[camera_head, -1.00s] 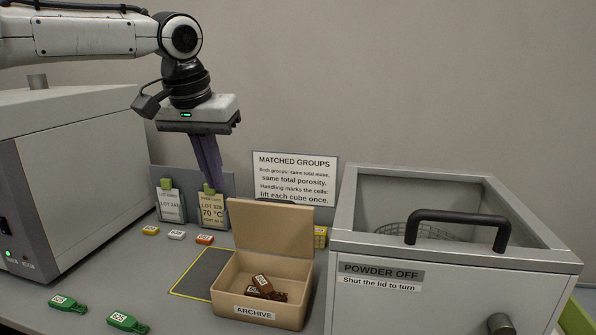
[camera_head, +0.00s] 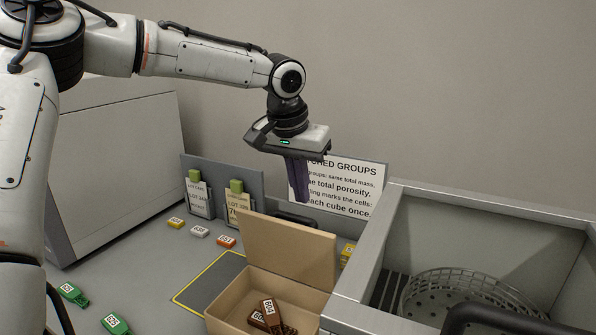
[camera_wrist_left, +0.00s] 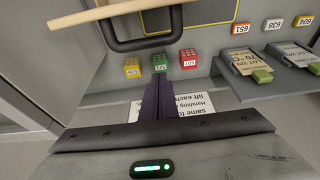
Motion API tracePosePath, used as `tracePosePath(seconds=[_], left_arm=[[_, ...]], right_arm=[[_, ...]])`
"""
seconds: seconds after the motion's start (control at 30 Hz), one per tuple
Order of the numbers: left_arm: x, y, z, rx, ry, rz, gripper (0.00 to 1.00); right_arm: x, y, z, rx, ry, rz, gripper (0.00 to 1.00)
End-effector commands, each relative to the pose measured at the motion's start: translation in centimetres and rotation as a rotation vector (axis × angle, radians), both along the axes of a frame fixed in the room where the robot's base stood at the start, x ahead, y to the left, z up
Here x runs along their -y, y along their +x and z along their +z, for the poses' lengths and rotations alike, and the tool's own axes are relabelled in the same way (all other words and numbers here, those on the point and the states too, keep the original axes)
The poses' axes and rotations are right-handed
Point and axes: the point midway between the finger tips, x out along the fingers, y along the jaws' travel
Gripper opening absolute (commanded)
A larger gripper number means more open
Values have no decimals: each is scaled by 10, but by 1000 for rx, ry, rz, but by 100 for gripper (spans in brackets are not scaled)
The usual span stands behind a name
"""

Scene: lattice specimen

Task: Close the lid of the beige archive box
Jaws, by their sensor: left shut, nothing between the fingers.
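The beige archive box (camera_head: 221,318) stands open on the bench in the head view, with brown tagged pieces (camera_head: 268,315) inside. Its lid (camera_head: 288,252) stands up, leaning slightly back, along the box's far edge. The lid's edge also shows at the top left of the left wrist view (camera_wrist_left: 105,14). My left gripper (camera_head: 300,198) points down with its purple fingers shut and empty. It is above and behind the lid, apart from it. The fingers also show in the left wrist view (camera_wrist_left: 157,90). My right gripper is in neither view.
The grey powder unit (camera_head: 350,290) with a wire basket (camera_head: 470,290) stands close right of the box. A sign (camera_head: 365,185) is behind my left gripper. Lot card holders (camera_head: 197,195) and small labelled blocks (camera_head: 226,241) are at the left. A dark mat (camera_head: 208,282) adjoins the box.

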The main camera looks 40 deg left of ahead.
Motion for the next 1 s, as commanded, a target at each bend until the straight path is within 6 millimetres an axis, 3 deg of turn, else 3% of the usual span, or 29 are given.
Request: tracePosePath(seconds=[0.07,0.43,1.0], left_arm=[[-2,3,-15,-5,2,1,0],[10,-33,-8,1,-1,-3,0],[8,-37,-9,18,5,6,0]], right_arm=[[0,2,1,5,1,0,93],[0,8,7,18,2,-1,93],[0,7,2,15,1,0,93]])
